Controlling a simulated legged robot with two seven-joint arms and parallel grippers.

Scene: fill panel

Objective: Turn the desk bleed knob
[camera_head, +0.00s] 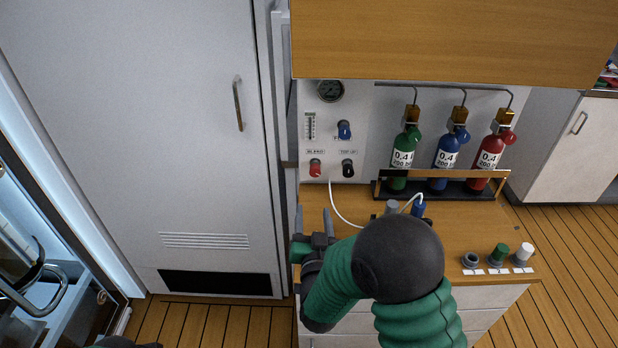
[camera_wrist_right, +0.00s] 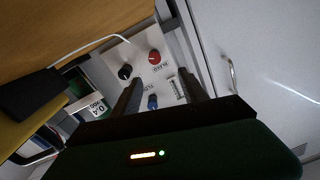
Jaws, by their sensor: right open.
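A white panel (camera_head: 345,105) at the back of the desk carries a red knob (camera_head: 315,168), a black knob (camera_head: 347,168) and a blue knob (camera_head: 344,130). On the desk top, a blue knob-like part (camera_head: 418,209) and a grey cylinder (camera_head: 392,206) show behind my right arm. My right gripper (camera_head: 313,210) is open and empty, below and in front of the red knob. In the right wrist view the red knob (camera_wrist_right: 154,57) and black knob (camera_wrist_right: 125,72) lie ahead of the fingers.
Green (camera_head: 401,160), blue (camera_head: 444,163) and red (camera_head: 487,165) bottles stand in a rack at the desk's back. Small caps (camera_head: 498,254) sit at the front right. A wooden cabinet (camera_head: 450,40) overhangs the panel. A tall white door (camera_head: 150,130) stands left.

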